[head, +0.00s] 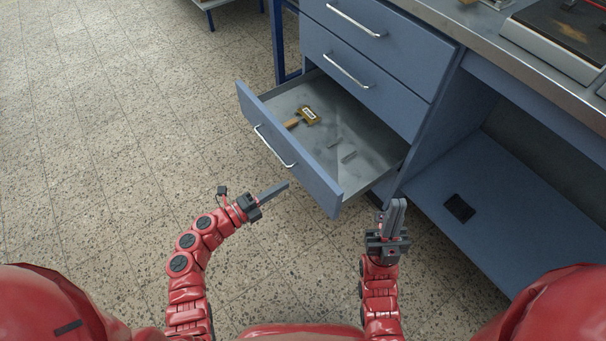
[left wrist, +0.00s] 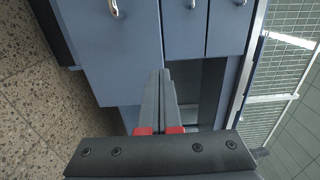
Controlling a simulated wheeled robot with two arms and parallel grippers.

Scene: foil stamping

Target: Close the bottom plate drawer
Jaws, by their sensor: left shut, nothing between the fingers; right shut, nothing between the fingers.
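The bottom plate drawer (head: 290,150) stands pulled out of the blue cabinet in the head view, its front panel towards me with a silver bar handle (head: 274,147). Inside it lie a brass-coloured plate with a wooden handle (head: 307,116) and small grey pieces (head: 348,156). My left gripper (head: 286,186) is shut and empty, in front of the drawer front and apart from it in the head view. My right gripper (head: 399,204) is shut and empty, right of the drawer's near corner. The left wrist view shows the left fingers (left wrist: 165,75) together, with blue drawer fronts (left wrist: 115,50) beyond.
Two shut drawers (head: 350,65) are above the open one. The steel worktop (head: 480,35) carries a machine base (head: 550,50) at the upper right. A lower blue shelf (head: 510,215) lies to the right. The speckled floor (head: 110,130) on the left is clear.

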